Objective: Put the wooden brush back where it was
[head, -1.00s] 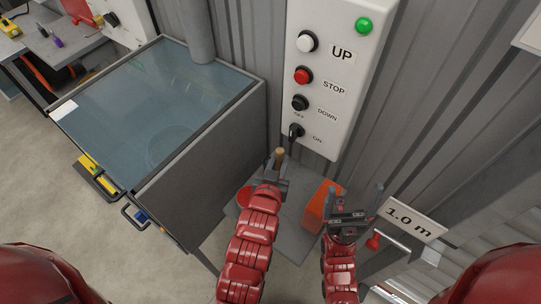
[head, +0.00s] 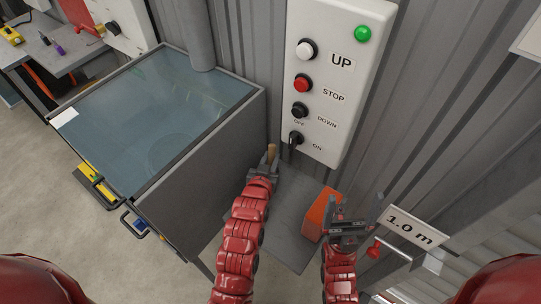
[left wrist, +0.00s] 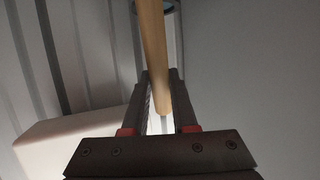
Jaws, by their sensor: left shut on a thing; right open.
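The wooden brush shows only as a pale handle (head: 272,153) standing up from my left gripper (head: 265,170), near the wall between the glass-topped cabinet and the control panel. In the left wrist view the handle (left wrist: 153,45) runs between the two fingers (left wrist: 160,95), which are shut on it. The brush's head cannot be made out. A dark ring shows at the handle's top edge in that view; I cannot tell what it belongs to. My right gripper (head: 352,212) is open and empty beside the orange block, left of the "1.0 m" sign.
A small grey shelf (head: 288,240) lies below my arms, with the orange block (head: 321,214) on its right side. The glass-topped cabinet (head: 160,110) stands close at left. The control panel (head: 330,75) with buttons and switch is on the corrugated wall. The "1.0 m" sign (head: 411,227) is at right.

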